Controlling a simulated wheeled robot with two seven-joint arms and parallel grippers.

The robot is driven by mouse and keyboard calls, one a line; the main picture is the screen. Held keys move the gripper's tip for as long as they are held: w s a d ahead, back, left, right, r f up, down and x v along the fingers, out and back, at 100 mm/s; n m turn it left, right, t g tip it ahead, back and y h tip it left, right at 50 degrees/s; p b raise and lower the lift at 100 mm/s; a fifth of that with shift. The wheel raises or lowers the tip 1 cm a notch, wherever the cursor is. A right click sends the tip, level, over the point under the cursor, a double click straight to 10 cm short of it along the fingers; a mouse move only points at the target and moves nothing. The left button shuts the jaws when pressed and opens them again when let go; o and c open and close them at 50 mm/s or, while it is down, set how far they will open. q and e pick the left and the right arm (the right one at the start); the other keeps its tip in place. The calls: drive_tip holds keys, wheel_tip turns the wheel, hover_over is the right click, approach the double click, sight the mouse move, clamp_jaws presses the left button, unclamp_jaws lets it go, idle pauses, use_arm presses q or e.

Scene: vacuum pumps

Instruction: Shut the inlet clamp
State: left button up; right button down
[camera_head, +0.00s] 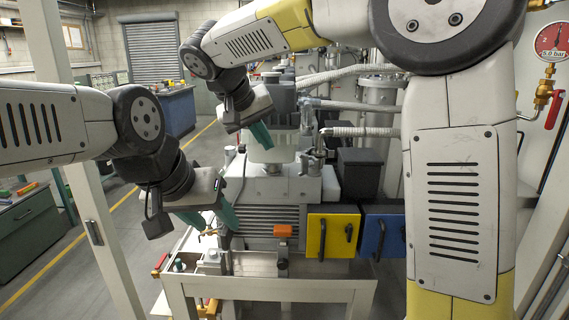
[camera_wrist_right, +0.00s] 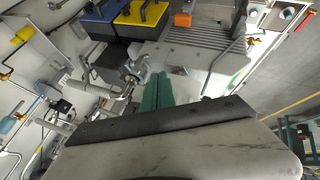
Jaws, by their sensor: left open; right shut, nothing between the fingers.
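The inlet clamp appears to be the metal fitting (camera_head: 311,158) on top of the grey pump (camera_head: 265,190), where a ribbed hose (camera_head: 360,132) meets it. It also shows in the wrist view (camera_wrist_right: 135,72), but I cannot tell how its lever stands. My right gripper (camera_head: 263,137) is shut and empty, left of the fitting and apart from it in the head view. Its green fingers (camera_wrist_right: 157,90) show together in the wrist view, beside the fitting. My left gripper (camera_head: 212,216) is open and empty at the pump's left front.
A yellow box (camera_head: 333,234) and a blue box (camera_head: 382,234) with black handles stand right of the pump's front. An orange block (camera_head: 283,231) is at the pump's front. A pressure gauge (camera_head: 552,42) and red-handled valve (camera_head: 554,110) are at the right. A pale frame (camera_head: 270,290) stands in front.

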sight(295, 161)
drive_tip(key=w+d+f, duration=0.4)
drive_tip(key=f, duration=0.1)
drive_tip(key=w+d+f, duration=0.2)
drive_tip(key=f, duration=0.1)
drive_tip(key=shift+w+d, duration=0.25)
drive_tip(key=shift+d, duration=0.2)
drive_tip(key=shift+d, duration=0.1)
